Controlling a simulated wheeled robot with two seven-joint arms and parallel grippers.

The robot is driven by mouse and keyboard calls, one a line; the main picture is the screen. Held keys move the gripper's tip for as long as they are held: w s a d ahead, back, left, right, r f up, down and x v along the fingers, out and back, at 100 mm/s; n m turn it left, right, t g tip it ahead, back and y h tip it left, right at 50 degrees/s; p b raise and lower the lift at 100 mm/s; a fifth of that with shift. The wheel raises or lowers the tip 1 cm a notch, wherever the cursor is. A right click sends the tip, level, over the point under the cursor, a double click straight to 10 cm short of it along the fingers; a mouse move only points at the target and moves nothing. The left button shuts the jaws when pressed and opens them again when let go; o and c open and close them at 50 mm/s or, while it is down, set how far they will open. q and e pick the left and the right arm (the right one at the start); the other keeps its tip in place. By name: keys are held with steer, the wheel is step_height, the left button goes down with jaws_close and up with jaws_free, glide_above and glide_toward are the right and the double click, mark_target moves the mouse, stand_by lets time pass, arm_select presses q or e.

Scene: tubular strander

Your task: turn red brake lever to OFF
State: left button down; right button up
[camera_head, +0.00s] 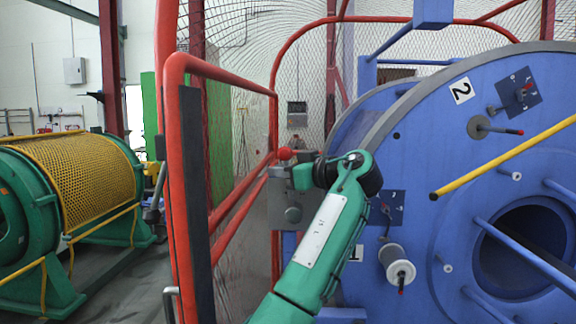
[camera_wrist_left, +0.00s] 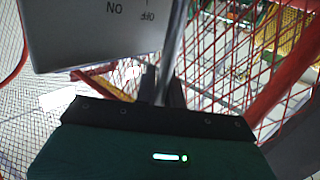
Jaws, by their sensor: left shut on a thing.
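The brake lever's red ball knob (camera_head: 285,153) shows in the head view just left of my left gripper (camera_head: 292,173). In the left wrist view, the lever's grey rod (camera_wrist_left: 172,55) runs down between the dark fingers of the left gripper (camera_wrist_left: 160,93), which is shut on it. A grey brake box (camera_wrist_left: 95,30) beside the rod bears ON and OFF marks, seen upside down; the rod passes close to the OFF mark. The box (camera_head: 290,205) also shows below the gripper in the head view. The lever's pivot is hidden. My right gripper is not in view.
A red-framed mesh guard (camera_head: 175,150) stands left of my arm. A large blue disc (camera_head: 440,130) with spools and rods fills the right, with a yellow bar (camera_head: 505,157) across it. A green machine with yellow mesh (camera_head: 85,170) stands at far left.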

arm_select(q)
steer(key=shift+a+f, duration=0.1)
steer(key=shift+a, duration=0.15)
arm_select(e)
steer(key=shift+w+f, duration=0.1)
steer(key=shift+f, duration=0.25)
arm_select(q)
steer(key=c, duration=1.5)
jaws_free()
